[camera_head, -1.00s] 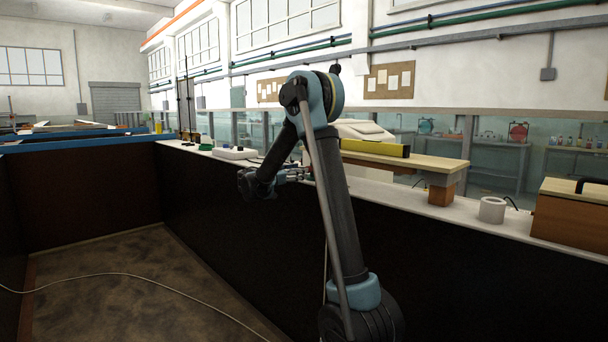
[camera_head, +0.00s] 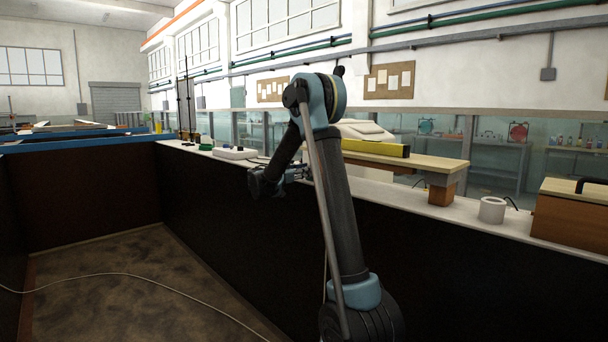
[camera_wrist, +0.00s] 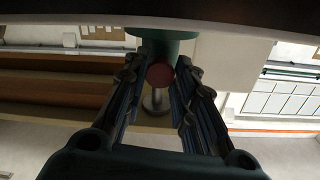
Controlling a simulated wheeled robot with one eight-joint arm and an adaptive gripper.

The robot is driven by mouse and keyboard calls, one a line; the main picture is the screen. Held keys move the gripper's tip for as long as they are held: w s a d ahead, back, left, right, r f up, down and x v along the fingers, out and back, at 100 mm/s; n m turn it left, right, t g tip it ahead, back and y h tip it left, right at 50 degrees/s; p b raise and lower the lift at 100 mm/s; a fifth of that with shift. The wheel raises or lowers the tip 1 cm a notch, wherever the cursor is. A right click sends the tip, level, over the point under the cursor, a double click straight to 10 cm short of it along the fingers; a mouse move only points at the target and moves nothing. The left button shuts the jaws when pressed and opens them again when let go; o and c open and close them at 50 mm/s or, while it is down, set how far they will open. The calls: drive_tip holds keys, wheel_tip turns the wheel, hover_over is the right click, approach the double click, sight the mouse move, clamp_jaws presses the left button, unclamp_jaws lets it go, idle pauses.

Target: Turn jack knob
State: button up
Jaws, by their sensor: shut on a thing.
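In the wrist view my gripper (camera_wrist: 158,82) has its two dark fingers on either side of a knob with a dull red round end (camera_wrist: 160,74). I take this to be the jack knob. A green body (camera_wrist: 172,46) shows just behind it, and a grey metal post (camera_wrist: 156,101) shows between the fingers. The fingers hide the sides of the knob, so its turn angle cannot be told. In the head view my gripper (camera_head: 296,173) is by the white ledge, partly behind my arm, and the knob cannot be made out there.
The white ledge (camera_head: 400,196) runs along the dark wall. On it are a white ring (camera_head: 492,210), a wooden box (camera_head: 572,215) and a wooden beam on blocks (camera_head: 430,167) with a yellow bar (camera_head: 375,148). A white strip (camera_head: 234,153) lies farther left.

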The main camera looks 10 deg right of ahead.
drive_tip(key=shift+n, duration=0.4)
drive_tip(key=shift+n, duration=2.5)
drive_tip(key=o, duration=1.1)
drive_tip(key=shift+a, duration=0.1)
drive_tip(key=v, duration=1.1)
drive_tip(key=shift+s+a, duration=0.25)
drive_tip(key=shift+a, duration=0.05)
